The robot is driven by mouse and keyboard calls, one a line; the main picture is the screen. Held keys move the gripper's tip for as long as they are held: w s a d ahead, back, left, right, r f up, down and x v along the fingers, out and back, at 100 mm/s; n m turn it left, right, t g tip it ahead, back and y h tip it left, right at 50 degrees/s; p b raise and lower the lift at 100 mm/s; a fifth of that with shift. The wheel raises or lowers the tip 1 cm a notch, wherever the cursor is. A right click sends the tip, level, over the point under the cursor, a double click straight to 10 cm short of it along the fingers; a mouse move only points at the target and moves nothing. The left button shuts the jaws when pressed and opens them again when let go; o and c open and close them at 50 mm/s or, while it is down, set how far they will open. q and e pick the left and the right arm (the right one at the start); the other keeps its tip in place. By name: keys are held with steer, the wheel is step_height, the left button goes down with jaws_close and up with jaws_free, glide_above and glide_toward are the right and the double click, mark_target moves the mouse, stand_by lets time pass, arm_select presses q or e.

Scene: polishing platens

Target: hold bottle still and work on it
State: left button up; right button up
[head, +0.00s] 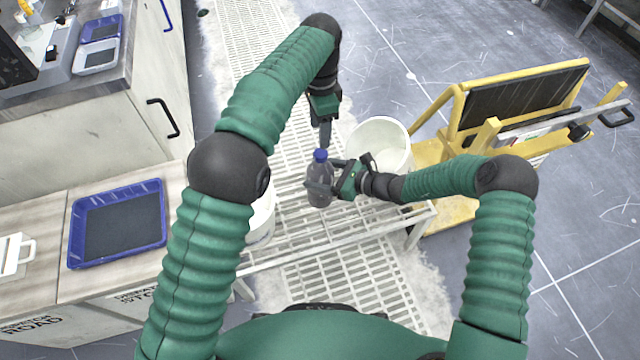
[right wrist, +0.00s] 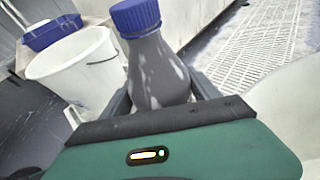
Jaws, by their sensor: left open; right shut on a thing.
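A grey bottle with a blue cap (head: 320,183) stands roughly upright above the slatted white rack in the middle of the head view. My right gripper (head: 322,188) is shut around the bottle's body from the right. In the right wrist view the bottle (right wrist: 157,65) shows between the jaws, its cap and shoulder clear above them and its lower part hidden. My left gripper (head: 325,135) is open and points down just above the blue cap, apart from it as far as I can tell. Its fingertips look dark and close together in the head view.
A white bucket (head: 380,142) stands right behind my right gripper; another (head: 262,215) is partly hidden by my left arm. A blue tray (head: 118,222) lies on the left bench. A yellow cart (head: 450,115) with a dark panel stands at the right.

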mark_target(321, 153)
arm_select(q)
steer(key=m, duration=1.3)
steer(key=shift+m, duration=0.4)
steer(key=m, duration=0.4)
steer(key=shift+d, duration=0.1)
step_height(321, 153, down, 8)
steer(key=shift+c, duration=0.3)
